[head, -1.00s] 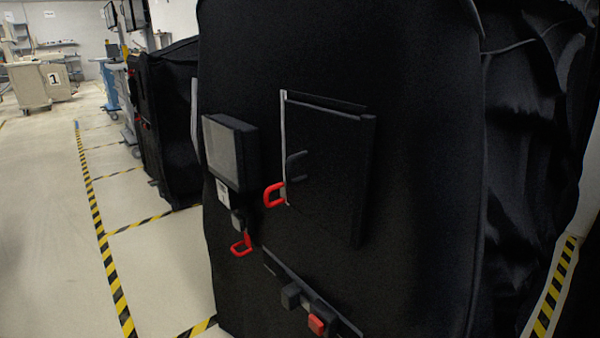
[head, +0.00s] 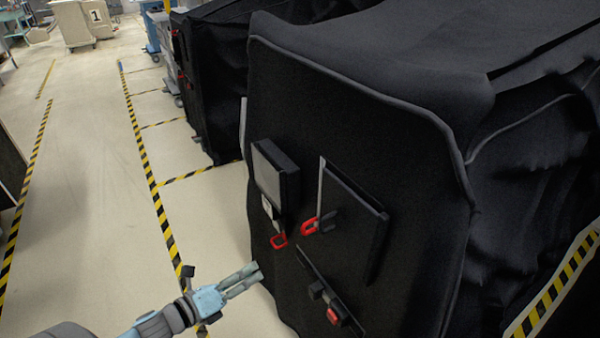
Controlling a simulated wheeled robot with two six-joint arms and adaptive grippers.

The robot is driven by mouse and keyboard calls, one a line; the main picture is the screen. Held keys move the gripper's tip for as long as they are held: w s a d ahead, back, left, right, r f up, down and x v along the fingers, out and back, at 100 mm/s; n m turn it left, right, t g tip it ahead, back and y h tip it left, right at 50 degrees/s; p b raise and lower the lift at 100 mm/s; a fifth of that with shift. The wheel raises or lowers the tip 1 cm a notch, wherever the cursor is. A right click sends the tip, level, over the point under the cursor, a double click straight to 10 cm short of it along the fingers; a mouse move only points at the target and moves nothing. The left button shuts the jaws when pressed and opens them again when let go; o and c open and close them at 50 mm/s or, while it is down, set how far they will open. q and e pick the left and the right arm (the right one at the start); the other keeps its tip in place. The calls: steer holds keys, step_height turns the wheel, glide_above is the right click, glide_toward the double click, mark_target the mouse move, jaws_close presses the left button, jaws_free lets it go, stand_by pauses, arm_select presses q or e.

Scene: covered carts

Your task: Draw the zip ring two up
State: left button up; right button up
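A black covered cart (head: 345,110) fills the middle and right of the head view. A red ring (head: 309,226) sits at the lower part of a light vertical strip (head: 321,185), beside a dark handle-like loop (head: 328,220). A second red ring (head: 279,240) hangs lower left, under a small pale tag (head: 267,207). I cannot tell from markings which ring is number two. My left gripper (head: 258,272) is below and left of both rings, apart from the cover. Its two fingers show a narrow gap with nothing between them. My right gripper is out of view.
A box with a grey face (head: 268,175) juts out left of the strip, and a dark panel (head: 360,215) juts out right. A bar with a red block (head: 333,316) is below. Floor left of the cart is clear, with yellow-black tape (head: 147,165).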

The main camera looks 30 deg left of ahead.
arm_select(q)
step_height(320, 180, up, 15)
steer(key=s+d+m+g+h+p, duration=0.1)
steer(key=s+m+h+p, duration=0.2)
steer(key=m+h+p, duration=0.75)
steer(key=m+y+b, duration=0.3)
steer(key=m+b, duration=0.1)
steer(key=b, duration=0.5)
glide_toward(303, 226)
steer(key=a+x, duration=0.1)
steer(key=x, duration=0.4)
steer(key=p+x, duration=0.1)
steer(key=x, duration=0.4)
steer(key=shift+w+d+f+p, duration=0.2)
steer(key=shift+d+f+p, duration=0.1)
steer(key=shift+d, duration=0.1)
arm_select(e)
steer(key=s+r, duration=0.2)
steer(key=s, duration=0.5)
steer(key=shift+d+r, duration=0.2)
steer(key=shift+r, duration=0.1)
arm_select(q)
jaws_close()
